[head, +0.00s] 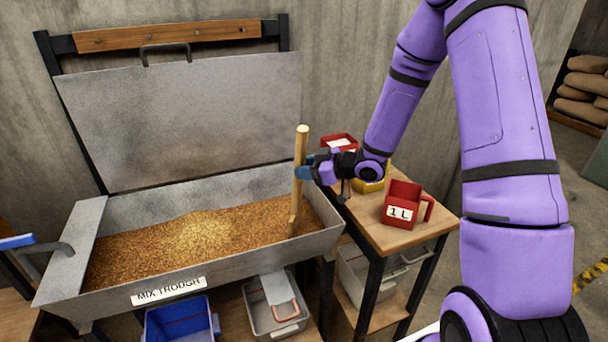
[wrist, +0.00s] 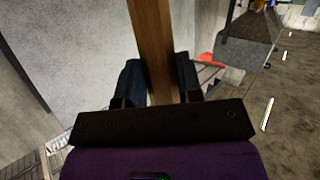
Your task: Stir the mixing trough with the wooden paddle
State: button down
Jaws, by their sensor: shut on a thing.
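The metal mixing trough (head: 240,262) stands at the left in the head view, labelled MIX TROUGH, with its lid (head: 180,120) raised against the wall. It holds brown grain (head: 130,250) with a paler heap (head: 200,235) near the middle. The wooden paddle (head: 301,150) stands nearly upright at the trough's right end, its lower end at the grain; how deep it goes is hidden. My gripper (head: 305,172) is shut on the paddle's handle above the trough rim. In the wrist view the handle (wrist: 152,40) passes between my gripper's two dark fingers (wrist: 160,85).
A wooden side table (head: 390,236) to the right of the trough holds a red 1 L measure (head: 403,203), another red container (head: 338,140) and a yellow one (head: 374,184). Blue (head: 180,322) and grey (head: 276,310) bins sit beneath the trough. Sacks (head: 585,85) are stacked at far right.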

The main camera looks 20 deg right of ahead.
notch_tip(320, 180, up, 20)
jog(key=a, duration=0.2)
jog(key=shift+a, duration=0.3)
dwell(0.5)
